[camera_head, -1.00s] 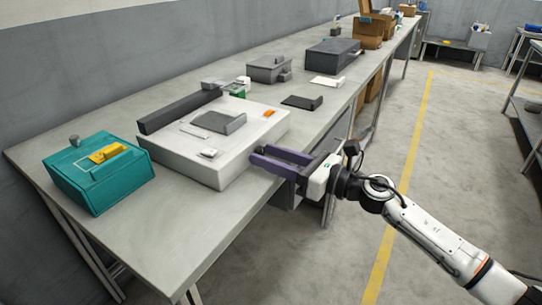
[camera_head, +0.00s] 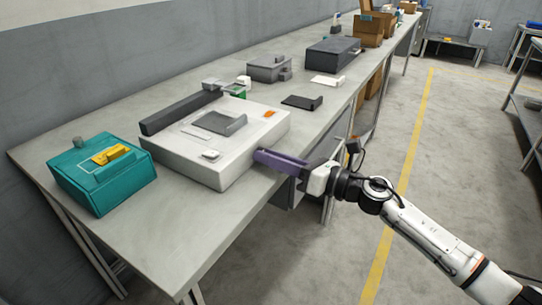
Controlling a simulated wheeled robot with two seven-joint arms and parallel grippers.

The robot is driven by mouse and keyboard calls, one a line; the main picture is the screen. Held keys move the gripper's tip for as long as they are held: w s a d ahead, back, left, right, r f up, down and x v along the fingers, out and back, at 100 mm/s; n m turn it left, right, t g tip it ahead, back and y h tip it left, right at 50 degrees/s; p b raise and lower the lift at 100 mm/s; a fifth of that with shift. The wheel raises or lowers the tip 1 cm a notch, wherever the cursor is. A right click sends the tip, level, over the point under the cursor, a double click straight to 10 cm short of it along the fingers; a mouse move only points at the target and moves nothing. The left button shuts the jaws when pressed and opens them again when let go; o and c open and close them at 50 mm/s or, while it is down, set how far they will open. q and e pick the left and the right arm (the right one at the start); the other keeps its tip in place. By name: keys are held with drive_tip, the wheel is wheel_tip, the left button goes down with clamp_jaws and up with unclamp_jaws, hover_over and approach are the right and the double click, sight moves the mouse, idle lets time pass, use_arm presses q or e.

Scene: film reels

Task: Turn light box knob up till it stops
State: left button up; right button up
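The light box (camera_head: 174,154) is a low white box on the workbench, with a dark bar along its back left edge and a grey plate on top. A small pale piece (camera_head: 210,154) sits on its top near the front corner; I cannot tell whether it is the knob. My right gripper (camera_head: 257,155) points left at the light box's right side, its purple fingertips at or very near that side. Its fingers overlap in this view, so any gap is hidden, and they may cover a knob there. My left gripper is out of view.
A teal box (camera_head: 125,184) with a yellow piece on top stands at the left. Grey and dark boxes (camera_head: 332,54) and a dark flat tray (camera_head: 301,102) stand farther along the bench (camera_head: 190,240). The bench's front left is bare.

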drive_tip(key=o, duration=0.4)
drive_tip(key=shift+c, duration=0.2)
drive_tip(key=shift+o, duration=0.4)
